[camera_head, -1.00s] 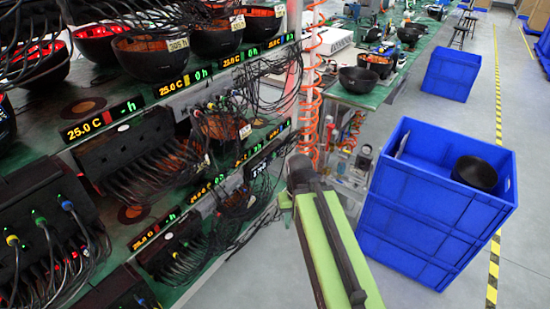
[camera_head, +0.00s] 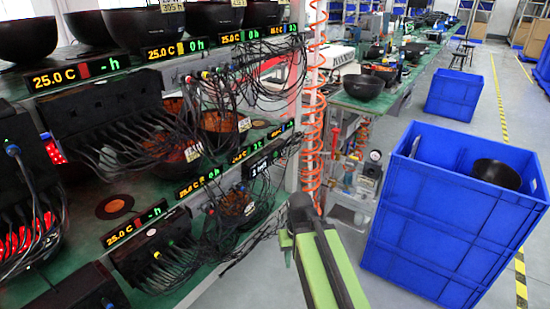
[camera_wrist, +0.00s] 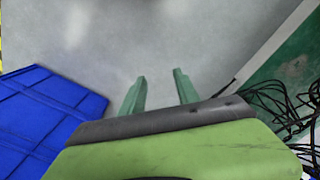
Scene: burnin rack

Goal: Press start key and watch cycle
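The burn-in rack fills the left of the head view, with dark units and bundled cables on its shelves. Its upper display strip (camera_head: 80,75) reads 25.0 C with a red mark and "- h"; the display to its right (camera_head: 175,50) has a yellow mark and "0 h". A lower display (camera_head: 135,228) also reads 25.0 C. A small panel with white text (camera_head: 262,165) sits on the lower shelf edge, too small to read. I cannot make out a start key. My gripper (camera_wrist: 159,75) is open and empty over grey floor, its two green fingers apart.
A large blue crate (camera_head: 440,215) stands right of my arm, holding a black bowl (camera_head: 496,173). It also shows in the wrist view (camera_wrist: 45,115). An orange coiled hose (camera_head: 312,110) hangs at the rack's end post. Loose cables (camera_wrist: 275,105) lie right.

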